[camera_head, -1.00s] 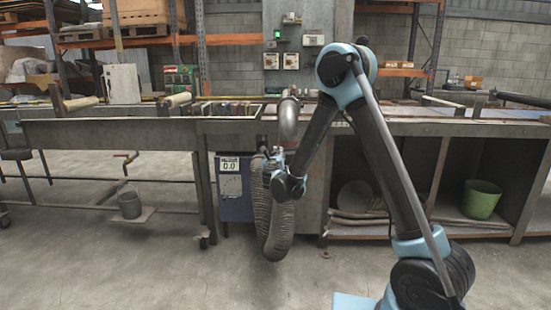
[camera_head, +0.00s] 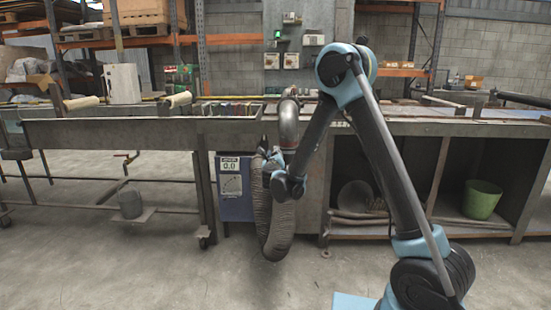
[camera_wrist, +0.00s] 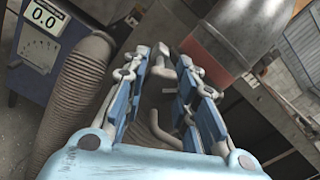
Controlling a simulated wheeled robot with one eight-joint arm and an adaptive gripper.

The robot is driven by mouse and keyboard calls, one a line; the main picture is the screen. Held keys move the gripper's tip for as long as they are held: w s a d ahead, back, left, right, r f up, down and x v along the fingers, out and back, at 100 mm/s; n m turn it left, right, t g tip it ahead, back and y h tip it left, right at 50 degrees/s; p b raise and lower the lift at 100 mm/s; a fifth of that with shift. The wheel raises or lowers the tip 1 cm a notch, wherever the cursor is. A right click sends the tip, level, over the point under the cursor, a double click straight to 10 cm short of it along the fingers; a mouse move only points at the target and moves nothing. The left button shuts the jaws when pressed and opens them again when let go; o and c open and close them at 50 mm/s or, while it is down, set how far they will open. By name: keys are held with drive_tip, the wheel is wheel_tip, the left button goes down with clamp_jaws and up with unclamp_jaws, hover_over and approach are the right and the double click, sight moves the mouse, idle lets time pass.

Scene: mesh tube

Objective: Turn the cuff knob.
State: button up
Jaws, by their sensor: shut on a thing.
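A metal pipe (camera_head: 289,122) comes down from the bench and meets a ribbed grey hose (camera_head: 280,232), which hangs in a loop. A dark reddish cuff (camera_wrist: 216,62) shows at the pipe's lower end in the wrist view. My gripper (camera_wrist: 168,72) is at the cuff's left side there, its two blue-padded fingers pointing toward it. The fingers are shut on the cuff knob, which is mostly hidden between the fingertips. In the head view my gripper (camera_head: 272,164) is small and partly covered by my wrist.
A blue box with a 0.0 display (camera_head: 231,166) stands left of the hose; it also shows in the wrist view (camera_wrist: 43,16). The long bench (camera_head: 120,132) runs behind. A green bucket (camera_head: 481,199) sits on its lower shelf. The floor in front is clear.

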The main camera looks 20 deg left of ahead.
drive_tip(key=n, duration=0.4)
drive_tip(key=shift+n, duration=0.3)
drive_tip(key=n, duration=0.4)
drive_tip(key=shift+n, duration=0.3)
drive_tip(key=n, duration=0.4)
drive_tip(key=shift+n, duration=0.3)
drive_tip(key=n, duration=0.4)
drive_tip(key=shift+a+n, duration=0.1)
drive_tip(key=shift+n, duration=0.3)
drive_tip(key=o, duration=1.1)
drive_tip(key=shift+s, duration=0.15)
